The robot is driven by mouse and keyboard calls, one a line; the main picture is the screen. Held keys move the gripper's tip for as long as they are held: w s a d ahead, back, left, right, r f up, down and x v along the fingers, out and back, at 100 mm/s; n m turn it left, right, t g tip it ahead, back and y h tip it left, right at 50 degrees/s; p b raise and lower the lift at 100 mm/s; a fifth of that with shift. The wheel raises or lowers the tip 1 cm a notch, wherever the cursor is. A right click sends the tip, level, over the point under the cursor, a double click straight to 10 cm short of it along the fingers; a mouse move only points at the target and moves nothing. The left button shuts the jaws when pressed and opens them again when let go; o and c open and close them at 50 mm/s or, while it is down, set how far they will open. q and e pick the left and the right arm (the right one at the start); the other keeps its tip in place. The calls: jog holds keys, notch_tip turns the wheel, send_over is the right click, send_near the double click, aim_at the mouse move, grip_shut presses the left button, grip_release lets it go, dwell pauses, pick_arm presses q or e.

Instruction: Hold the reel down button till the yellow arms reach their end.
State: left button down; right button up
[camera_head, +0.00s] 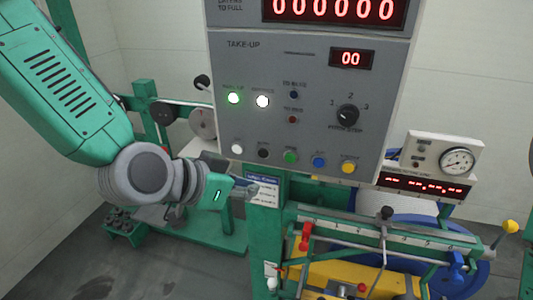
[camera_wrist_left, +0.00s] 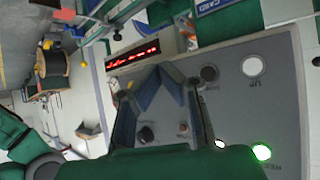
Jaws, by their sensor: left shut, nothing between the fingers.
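The grey take-up panel (camera_head: 300,105) has a bottom row of buttons: white (camera_head: 237,149), black (camera_head: 263,153), green, blue and yellow. In the left wrist view the white button (camera_wrist_left: 252,66) reads UP, and the black button (camera_wrist_left: 209,73) is beside it; its label is not readable. My left gripper (camera_head: 254,189) is shut and empty, just below the panel's lower edge under the black button. In the left wrist view its fingertips (camera_wrist_left: 163,72) meet near the panel edge. Contact with a button is not visible. Yellow machine parts (camera_head: 335,280) show low down, partly hidden.
Green (camera_head: 233,98) and white (camera_head: 262,101) lamps glow on the panel. A selector knob (camera_head: 347,116) sits at its right. A green rail (camera_head: 390,235) with levers lies below, and a gauge box (camera_head: 440,158) stands to the right.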

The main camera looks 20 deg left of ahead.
aim_at(263, 153)
pick_arm(q)
jog(key=shift+w, duration=3.85)
jog(key=shift+a, duration=0.15)
jog(key=shift+a+f, duration=0.1)
jog(key=shift+a, duration=0.25)
jog(key=shift+d, duration=0.35)
jog(key=shift+a, duration=0.2)
